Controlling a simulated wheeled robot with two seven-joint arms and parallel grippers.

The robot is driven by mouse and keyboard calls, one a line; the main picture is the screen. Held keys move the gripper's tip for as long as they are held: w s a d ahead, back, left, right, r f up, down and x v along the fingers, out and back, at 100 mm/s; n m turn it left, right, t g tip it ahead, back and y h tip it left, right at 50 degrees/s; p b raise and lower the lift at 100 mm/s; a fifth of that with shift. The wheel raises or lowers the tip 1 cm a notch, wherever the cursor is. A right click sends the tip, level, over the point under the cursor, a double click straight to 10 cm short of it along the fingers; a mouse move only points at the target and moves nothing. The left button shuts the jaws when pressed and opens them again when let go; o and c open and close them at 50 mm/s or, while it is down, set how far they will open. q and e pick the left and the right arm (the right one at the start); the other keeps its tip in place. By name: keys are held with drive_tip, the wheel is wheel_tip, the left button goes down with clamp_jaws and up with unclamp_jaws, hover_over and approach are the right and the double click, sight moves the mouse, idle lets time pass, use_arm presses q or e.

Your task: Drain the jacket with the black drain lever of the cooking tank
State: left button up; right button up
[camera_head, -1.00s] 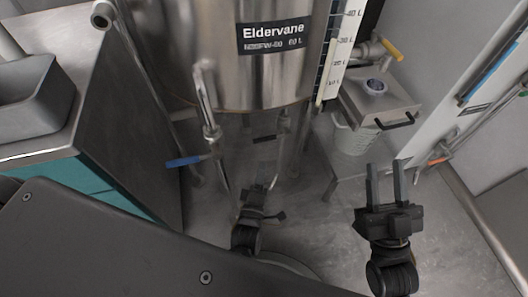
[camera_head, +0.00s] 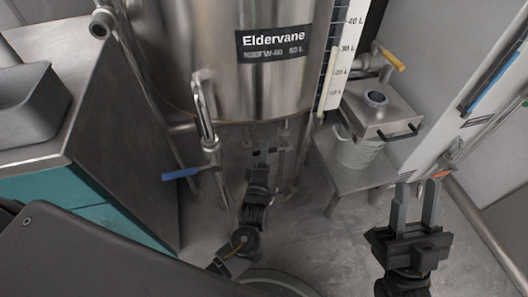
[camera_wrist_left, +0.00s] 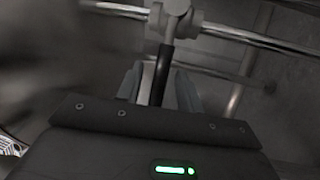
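The steel cooking tank (camera_head: 210,60), labelled Eldervane, stands at the top middle of the head view. The black drain lever (camera_wrist_left: 163,75) hangs from a valve (camera_wrist_left: 176,12) on a horizontal pipe in the left wrist view. My left gripper (camera_head: 263,153) reaches under the tank, where it hides the lever in the head view. In the wrist view the left fingers (camera_wrist_left: 160,88) are open, one on each side of the lever, with gaps showing; contact cannot be told. My right gripper (camera_head: 416,200) is open and empty, right of the tank, above the floor.
A blue-handled valve (camera_head: 181,174) sits on a pipe left of my left arm. A steel counter (camera_head: 90,110) stands at the left. A low steel stand (camera_head: 340,180) with a bucket (camera_head: 358,152) and a lidded box (camera_head: 385,115) is at the right. Tank legs surround the left gripper.

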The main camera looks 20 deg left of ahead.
use_arm(q)
drive_tip(key=shift+w+a+r, duration=0.1)
drive_tip(key=shift+w, duration=0.35)
clamp_jaws()
